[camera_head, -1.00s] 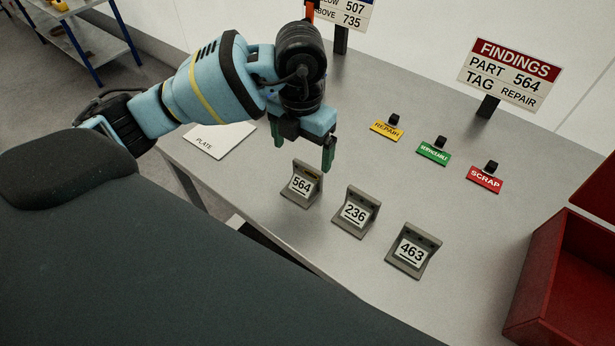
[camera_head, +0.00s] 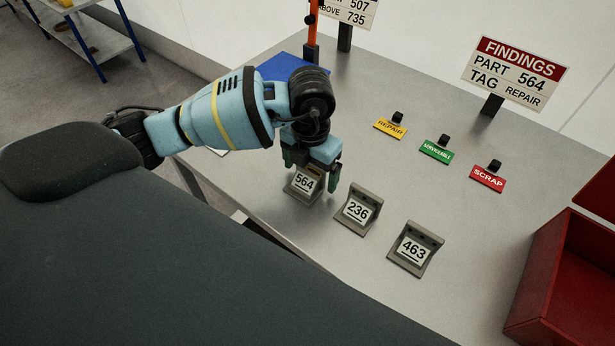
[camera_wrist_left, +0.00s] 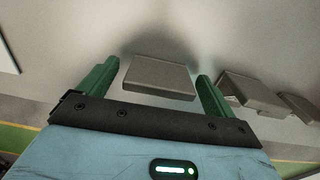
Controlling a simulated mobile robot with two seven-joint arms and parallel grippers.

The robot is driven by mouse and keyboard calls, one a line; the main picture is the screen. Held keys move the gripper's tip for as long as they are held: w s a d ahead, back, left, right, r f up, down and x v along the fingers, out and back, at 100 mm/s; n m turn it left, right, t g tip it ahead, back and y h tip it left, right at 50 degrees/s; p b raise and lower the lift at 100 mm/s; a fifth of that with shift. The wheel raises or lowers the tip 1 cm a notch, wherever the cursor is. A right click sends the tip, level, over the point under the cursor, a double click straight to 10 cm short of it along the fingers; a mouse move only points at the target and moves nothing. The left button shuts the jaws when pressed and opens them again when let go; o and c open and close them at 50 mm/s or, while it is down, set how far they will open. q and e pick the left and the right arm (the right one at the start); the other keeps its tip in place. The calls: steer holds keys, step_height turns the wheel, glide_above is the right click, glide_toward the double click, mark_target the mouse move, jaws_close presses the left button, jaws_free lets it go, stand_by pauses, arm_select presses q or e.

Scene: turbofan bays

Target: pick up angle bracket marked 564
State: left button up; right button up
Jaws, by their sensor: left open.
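The grey angle bracket marked 564 (camera_head: 303,184) stands on the table, the leftmost of a row of three. My left gripper (camera_head: 311,175) is open and low over it, with one green finger on each side of its upper part. In the left wrist view the bracket's top (camera_wrist_left: 158,78) lies between the two open fingers (camera_wrist_left: 155,82), with a gap visible on each side. The bracket's upper back is partly hidden by the gripper in the head view. My right gripper is not in view.
Brackets 236 (camera_head: 358,210) and 463 (camera_head: 414,250) stand to the right. Behind are the yellow REPAIR tag (camera_head: 390,129), green SERVICEABLE tag (camera_head: 436,152) and red SCRAP tag (camera_head: 487,179). A findings sign (camera_head: 515,73) stands at the back; a red bin (camera_head: 570,270) is at right.

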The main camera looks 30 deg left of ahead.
arm_select(q)
steer(key=shift+f, duration=0.25)
steer(key=c, duration=1.2)
steer(key=shift+o, duration=0.2)
steer(key=shift+r, duration=0.15)
step_height(320, 180, up, 10)
steer(key=shift+f, duration=0.1)
